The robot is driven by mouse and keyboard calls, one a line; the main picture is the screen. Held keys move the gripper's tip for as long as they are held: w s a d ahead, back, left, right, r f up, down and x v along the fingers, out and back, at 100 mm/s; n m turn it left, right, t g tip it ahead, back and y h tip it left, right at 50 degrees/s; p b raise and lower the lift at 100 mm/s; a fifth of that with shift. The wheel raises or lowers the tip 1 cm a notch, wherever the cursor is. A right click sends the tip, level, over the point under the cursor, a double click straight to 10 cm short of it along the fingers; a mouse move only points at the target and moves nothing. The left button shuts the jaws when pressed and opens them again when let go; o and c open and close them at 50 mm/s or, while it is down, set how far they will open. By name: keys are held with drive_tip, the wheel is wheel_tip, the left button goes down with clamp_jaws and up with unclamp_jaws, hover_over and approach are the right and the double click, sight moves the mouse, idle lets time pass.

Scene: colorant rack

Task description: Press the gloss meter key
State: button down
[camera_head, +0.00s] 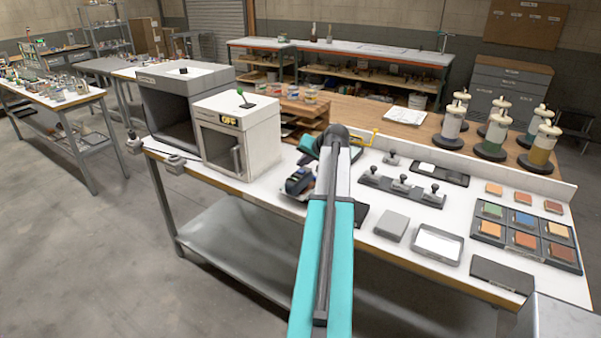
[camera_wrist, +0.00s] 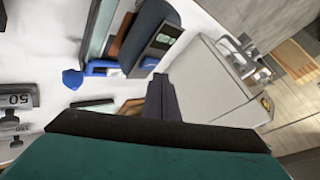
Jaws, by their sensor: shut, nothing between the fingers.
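The gloss meter appears to be the dark blue device (camera_head: 298,181) on the white bench, just left of my arm in the head view. In the wrist view the dark blue body (camera_wrist: 148,32) with a small greenish display lies at the top centre. Bright blue parts show at its lower edge. I cannot make out which part is the key. My gripper (camera_wrist: 160,82) is shut and empty, its dark fingertips just below the device's display end in the picture. I cannot tell whether they touch it. In the head view my arm hides the fingertips.
A white cabinet marked OFF (camera_head: 238,135) stands left of the device, close to my fingers in the wrist view (camera_wrist: 205,90). A grey booth (camera_head: 160,98) is beyond it. Handled weights (camera_head: 401,186), a grey block (camera_head: 391,226) and a tray of colour samples (camera_head: 487,235) lie to the right.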

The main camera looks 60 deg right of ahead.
sight(303, 172)
drive_tip(key=shift+f, duration=0.2)
drive_tip(key=shift+f+b, duration=0.25)
drive_tip(key=shift+b, duration=0.05)
drive_tip(key=shift+f, duration=0.35)
idle(0.9)
drive_tip(key=shift+r, duration=0.8)
idle(0.4)
drive_tip(key=shift+r+p, duration=1.45)
drive_tip(key=shift+r, duration=1.05)
